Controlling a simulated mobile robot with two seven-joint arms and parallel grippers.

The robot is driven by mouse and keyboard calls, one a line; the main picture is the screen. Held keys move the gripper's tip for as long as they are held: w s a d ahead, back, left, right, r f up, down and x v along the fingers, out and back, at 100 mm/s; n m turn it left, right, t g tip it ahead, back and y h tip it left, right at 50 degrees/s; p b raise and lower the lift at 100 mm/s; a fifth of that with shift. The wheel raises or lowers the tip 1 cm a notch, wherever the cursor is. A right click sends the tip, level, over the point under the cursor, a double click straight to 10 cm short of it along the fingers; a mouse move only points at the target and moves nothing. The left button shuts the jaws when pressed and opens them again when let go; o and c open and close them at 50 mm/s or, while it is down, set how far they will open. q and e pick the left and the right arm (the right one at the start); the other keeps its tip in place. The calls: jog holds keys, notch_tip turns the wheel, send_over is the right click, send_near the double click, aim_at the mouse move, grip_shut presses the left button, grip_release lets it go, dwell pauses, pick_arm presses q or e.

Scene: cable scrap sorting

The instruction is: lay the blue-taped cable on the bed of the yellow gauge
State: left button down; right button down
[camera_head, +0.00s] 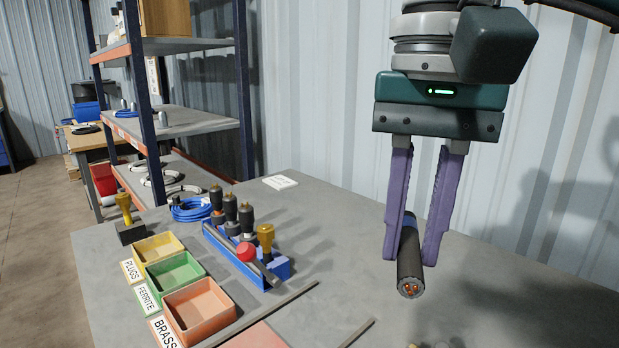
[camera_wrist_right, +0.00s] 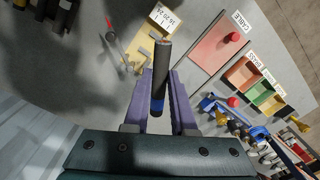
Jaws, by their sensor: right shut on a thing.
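My right gripper (camera_head: 418,252) is shut on the blue-taped cable (camera_head: 409,264), a short thick black piece with a copper core showing at its cut end. In the head view it is held above the grey table, tilted, its cut end towards the camera. In the right wrist view the cable (camera_wrist_right: 162,72) sticks out from between the purple fingers (camera_wrist_right: 160,105), with the blue tape close to them. The yellow gauge (camera_wrist_right: 141,48), with a white number label, lies beyond the fingers, partly hidden behind the cable. The cable is apart from the gauge bed. My left gripper is not in view.
Pink, green and yellow bins (camera_head: 203,312) stand at the table's left, beside a blue rack (camera_head: 240,258) of dark plugs. A pink tray marked CABLE (camera_wrist_right: 207,45) lies right of the gauge in the wrist view. Other black pieces (camera_wrist_right: 64,16) lie left of it.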

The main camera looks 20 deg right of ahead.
jog(key=f+m+b, duration=0.2)
jog(key=f, duration=0.4)
jog(key=d+f+m+b, duration=0.1)
jog(key=f+m+b, duration=0.1)
jog(key=f, duration=0.4)
jog(key=d+f+m+b, duration=0.1)
jog(key=f+m+b, duration=0.1)
jog(key=f, duration=0.3)
jog(key=shift+d+f+m+b, duration=0.2)
jog(key=shift+f+m+b, duration=0.15)
jog(key=shift+b, duration=0.35)
jog(key=shift+f+b, duration=0.85)
jog(key=shift+f, duration=0.65)
jog(key=shift+f+b, duration=0.6)
jog(key=shift+b, duration=0.25)
